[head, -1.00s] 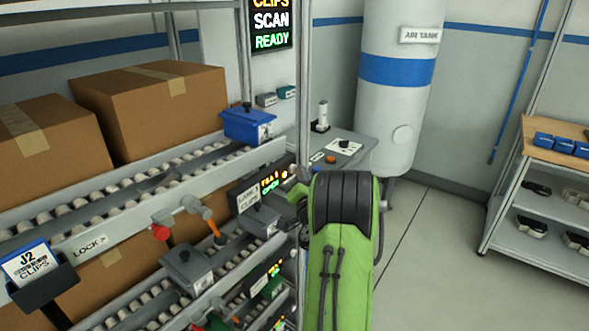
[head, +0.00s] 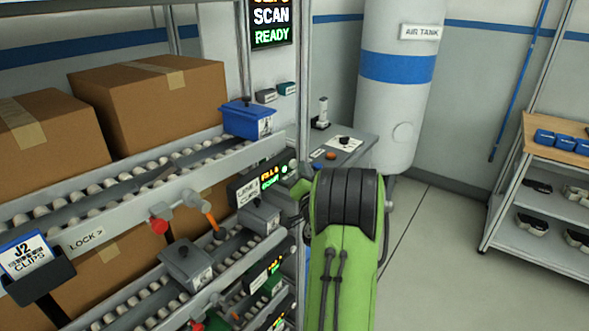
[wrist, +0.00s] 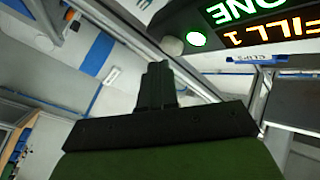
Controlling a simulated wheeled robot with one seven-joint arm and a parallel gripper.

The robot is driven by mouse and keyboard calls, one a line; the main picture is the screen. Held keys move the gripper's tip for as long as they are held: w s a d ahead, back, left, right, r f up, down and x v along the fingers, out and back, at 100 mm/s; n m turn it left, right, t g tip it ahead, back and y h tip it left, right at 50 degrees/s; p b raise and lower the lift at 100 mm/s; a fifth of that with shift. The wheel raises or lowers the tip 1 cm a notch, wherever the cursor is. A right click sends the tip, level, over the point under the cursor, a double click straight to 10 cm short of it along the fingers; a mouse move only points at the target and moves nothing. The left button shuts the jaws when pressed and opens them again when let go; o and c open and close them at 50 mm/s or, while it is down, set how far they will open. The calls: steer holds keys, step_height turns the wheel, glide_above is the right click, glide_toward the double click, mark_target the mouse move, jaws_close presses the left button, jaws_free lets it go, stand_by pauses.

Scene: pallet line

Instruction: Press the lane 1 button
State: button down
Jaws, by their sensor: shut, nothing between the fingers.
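The lane 1 display box (head: 268,181) sits at the end of the upper middle lane, with lit orange and green text beside a "LANE 1 CLIPS" plate (head: 248,190). In the wrist view the display (wrist: 250,25) appears upside down, with "FILL 1" and a green line ending in "ONE". Beside the text is a round green lit spot (wrist: 196,39), and a pale rounded knob (wrist: 172,46) is at the box's end. I cannot tell which is the button. My gripper (wrist: 157,68) is shut and empty, just apart from the knob in the picture. In the head view my arm mostly hides it.
Roller lanes with grey bins (head: 187,263) and a blue bin (head: 248,119) fill the left. A rack post (head: 303,100) stands close to my gripper. A grey bench (head: 345,150) and the air tank (head: 398,100) are behind.

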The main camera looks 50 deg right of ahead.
steer(key=shift+s, duration=0.2)
steer(key=s+b, duration=0.5)
steer(key=shift+d, duration=0.25)
stand_by(0.4)
stand_by(0.5)
